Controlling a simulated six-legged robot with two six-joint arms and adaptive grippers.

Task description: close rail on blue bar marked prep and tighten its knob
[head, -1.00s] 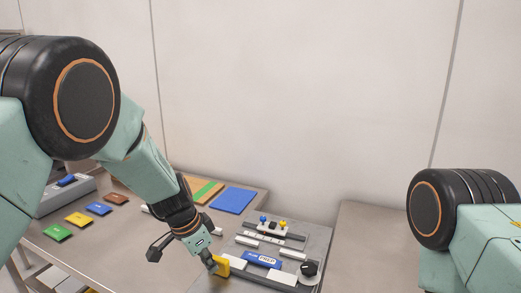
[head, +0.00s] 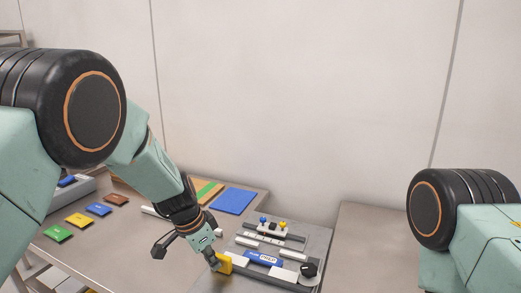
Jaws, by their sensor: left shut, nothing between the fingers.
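The blue bar (head: 264,259) has a white label and lies across the grey fixture; the print is too small to read surely. A light rail (head: 281,279) lies along its near side, with a yellow block (head: 225,263) at the left end. A black knob (head: 309,268) stands at the bar's right end. My left gripper (head: 216,265) is shut and empty, pointing down with its tips against or just beside the left face of the yellow block; I cannot tell whether they touch. My right gripper is out of view; only part of that arm shows at right.
A blue plate (head: 232,200) lies behind. Several coloured tiles (head: 98,209) lie at left. The table right of the fixture (head: 370,240) is clear.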

